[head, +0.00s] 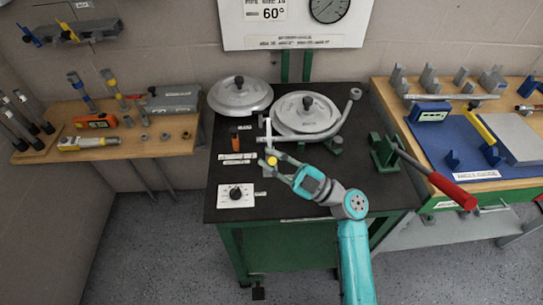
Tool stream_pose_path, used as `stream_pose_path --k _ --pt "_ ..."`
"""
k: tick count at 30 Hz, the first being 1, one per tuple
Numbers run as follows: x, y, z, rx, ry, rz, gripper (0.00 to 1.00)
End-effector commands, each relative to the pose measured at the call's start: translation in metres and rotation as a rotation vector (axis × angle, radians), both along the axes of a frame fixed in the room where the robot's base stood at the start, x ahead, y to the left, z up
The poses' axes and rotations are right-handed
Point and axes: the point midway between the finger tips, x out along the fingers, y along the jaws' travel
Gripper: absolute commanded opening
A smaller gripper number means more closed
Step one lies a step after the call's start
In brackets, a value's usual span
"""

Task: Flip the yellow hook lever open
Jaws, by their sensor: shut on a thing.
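The yellow hook lever (271,160) shows as a small yellow spot on the black-topped table, beside a thin white upright piece (268,130). My gripper (275,164) reaches in from the lower right with its fingertips at the yellow lever and is shut on it. The fingers hide part of the lever, and its exact tilt is too small to tell.
Two round metal lids (240,95) and (304,112) lie behind my gripper, with a curved pipe (345,115) beside the right one. A green clamp with a red-handled lever (450,188) stands right.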

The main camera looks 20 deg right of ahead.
Motion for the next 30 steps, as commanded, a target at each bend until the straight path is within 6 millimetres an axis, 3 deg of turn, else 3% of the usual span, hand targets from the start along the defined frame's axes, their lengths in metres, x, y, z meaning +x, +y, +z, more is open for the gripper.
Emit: stream_pose_path --k 10,11,14,23,30 --pt "0.000 0.000 -0.001 -0.001 -0.001 0.000 0.00" --pt "0.000 0.000 -0.001 -0.001 -0.001 0.000 0.26" --pt "0.000 0.000 -0.001 -0.001 -0.001 0.000 0.47" --pt "0.000 0.000 0.001 -0.001 -0.002 0.000 0.47" --pt "0.000 0.000 0.027 -0.002 -0.005 -0.001 0.47"
